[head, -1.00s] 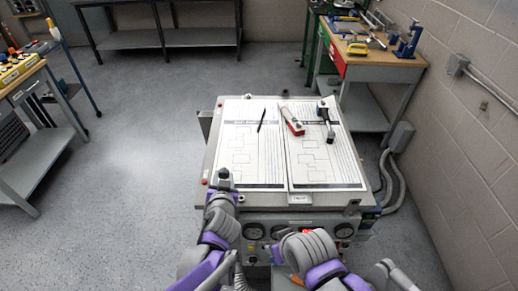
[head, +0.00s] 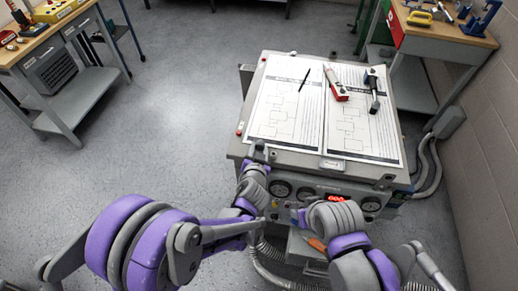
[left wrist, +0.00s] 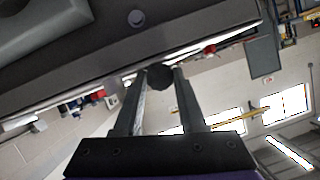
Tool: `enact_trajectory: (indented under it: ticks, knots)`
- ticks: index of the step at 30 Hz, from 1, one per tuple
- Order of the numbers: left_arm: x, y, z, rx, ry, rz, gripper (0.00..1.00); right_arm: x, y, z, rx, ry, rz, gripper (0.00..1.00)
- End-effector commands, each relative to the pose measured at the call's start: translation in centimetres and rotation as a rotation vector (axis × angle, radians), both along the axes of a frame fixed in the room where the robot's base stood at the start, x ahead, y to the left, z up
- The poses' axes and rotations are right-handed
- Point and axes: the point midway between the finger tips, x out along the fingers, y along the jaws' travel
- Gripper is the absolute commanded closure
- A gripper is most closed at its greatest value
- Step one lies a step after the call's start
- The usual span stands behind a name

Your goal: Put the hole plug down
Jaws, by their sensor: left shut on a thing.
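The hole plug (left wrist: 160,77) is a small dark round piece in the left wrist view, between the fingertips of my left gripper (left wrist: 160,85). My left gripper is shut on it. In the head view my left gripper (head: 257,153) is at the front left edge of the cabinet top (head: 240,150), and the plug cannot be made out there. In the left wrist view the fingertips are close to the edge of a dark panel (left wrist: 100,60); I cannot tell whether they touch it. My right arm's end (head: 300,215) is before the cabinet's front panel; its jaws are not clear.
Two printed diagram sheets (head: 345,143) cover most of the cabinet top. A pen (head: 303,80), a red and white tool (head: 336,84) and a black-handled tool (head: 374,90) lie on them. Gauges (head: 305,194) and a red display line the front. Hoses hang below. Open floor is at left.

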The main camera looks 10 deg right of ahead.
Motion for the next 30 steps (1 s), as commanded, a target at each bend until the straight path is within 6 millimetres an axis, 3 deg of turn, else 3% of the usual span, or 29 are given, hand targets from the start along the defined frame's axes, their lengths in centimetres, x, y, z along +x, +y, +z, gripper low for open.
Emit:
enact_trajectory:
  ticks: [2, 3, 5, 12, 24, 30]
  knots:
    - [0.0, 0.0, -0.5, -0.001, 0.001, 0.001, 1.0, -0.1, 0.0, -0.4, 0.0, 0.003, 0.0, 0.5]
    - [0.0, 0.0, -0.5, 0.0, 0.002, 0.001, 0.58, -0.2, 0.0, -0.5, 0.0, 0.003, 0.0, 0.5]
    - [0.0, 0.0, -0.5, 0.0, 0.002, 0.001, 0.48, -0.1, 0.0, -0.4, 0.0, 0.003, 0.0, 0.5]
    - [0.0, 0.0, 0.4, 0.001, 0.001, 0.001, 0.48, 0.1, 0.0, 0.4, 0.0, -0.003, 0.0, 0.5]
    - [-7.1, 2.1, 3.0, 0.001, 0.001, -0.002, 0.48, -0.1, 0.0, -0.3, 0.0, 0.002, 0.0, 0.5]
    - [-9.7, 2.8, 4.2, 0.0, 0.0, -0.001, 0.48, -0.1, 0.0, -0.2, 0.0, 0.002, 0.0, 0.5]
